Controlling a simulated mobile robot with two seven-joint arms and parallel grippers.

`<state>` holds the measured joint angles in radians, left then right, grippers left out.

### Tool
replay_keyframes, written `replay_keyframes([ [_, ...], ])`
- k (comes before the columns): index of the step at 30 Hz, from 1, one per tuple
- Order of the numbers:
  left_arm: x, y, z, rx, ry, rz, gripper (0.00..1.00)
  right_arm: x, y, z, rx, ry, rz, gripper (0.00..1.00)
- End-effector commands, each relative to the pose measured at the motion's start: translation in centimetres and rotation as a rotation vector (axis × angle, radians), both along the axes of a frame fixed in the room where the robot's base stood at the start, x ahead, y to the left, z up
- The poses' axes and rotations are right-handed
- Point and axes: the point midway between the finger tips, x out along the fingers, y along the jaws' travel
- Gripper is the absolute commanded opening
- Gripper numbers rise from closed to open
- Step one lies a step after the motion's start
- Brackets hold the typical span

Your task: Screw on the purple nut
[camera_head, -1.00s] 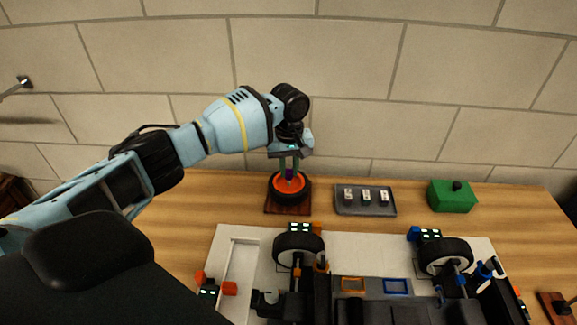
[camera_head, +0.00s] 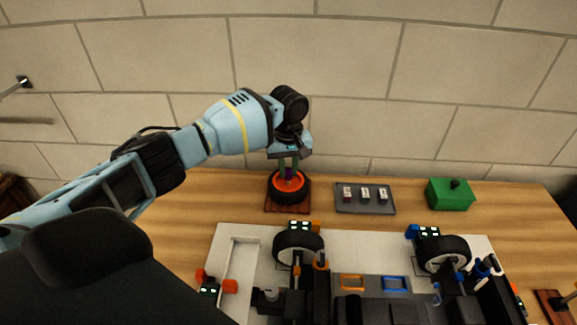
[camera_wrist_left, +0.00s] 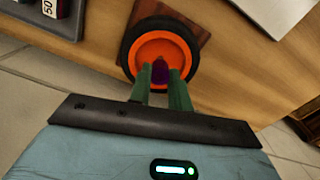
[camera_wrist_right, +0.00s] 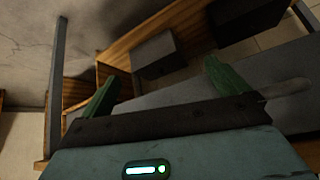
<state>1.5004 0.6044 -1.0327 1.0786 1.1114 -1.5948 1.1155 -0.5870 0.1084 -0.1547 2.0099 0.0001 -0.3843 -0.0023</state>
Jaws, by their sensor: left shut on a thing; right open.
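The purple nut (camera_head: 289,173) is at the centre of an orange-hubbed wheel (camera_head: 274,188) with a black tyre. The wheel lies flat on a small dark wooden base (camera_head: 271,209). My left gripper (camera_head: 288,166) points down over the wheel and is shut on the nut. In the left wrist view the nut (camera_wrist_left: 160,71) sits between the green fingertips, against the orange hub (camera_wrist_left: 160,46). How far the nut is threaded on is hidden. My right gripper (camera_wrist_right: 162,78) is open and empty, away from the wheel; it is not seen in the head view.
A grey tray (camera_head: 365,209) with several small labelled pieces stands right of the wheel, then a green box (camera_head: 451,195). The racecar chassis (camera_head: 370,308) lies on a white board (camera_head: 370,238) in front. Near my right gripper are wooden shelving (camera_wrist_right: 150,28) and a grey box (camera_wrist_right: 154,54).

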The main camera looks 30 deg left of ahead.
Motion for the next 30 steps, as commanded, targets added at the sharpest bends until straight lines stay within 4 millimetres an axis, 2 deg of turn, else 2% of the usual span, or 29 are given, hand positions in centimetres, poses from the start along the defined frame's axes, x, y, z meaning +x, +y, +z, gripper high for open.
replay_keyframes([
  [23, 0.0, -0.1, -1.7, -0.001, 0.001, -0.001, 0.0, 0.2, 0.1, 0.1, 0.005, -0.007, -0.003, 1.0],
  [24, 0.0, -0.1, -1.7, -0.001, 0.001, -0.001, 0.2, 0.2, 0.1, 0.1, 0.005, -0.008, -0.003, 1.0],
  [30, 0.0, 0.0, -1.6, -0.001, -0.001, -0.001, 0.45, 0.2, 0.1, 0.1, 0.005, -0.008, -0.002, 1.0],
])
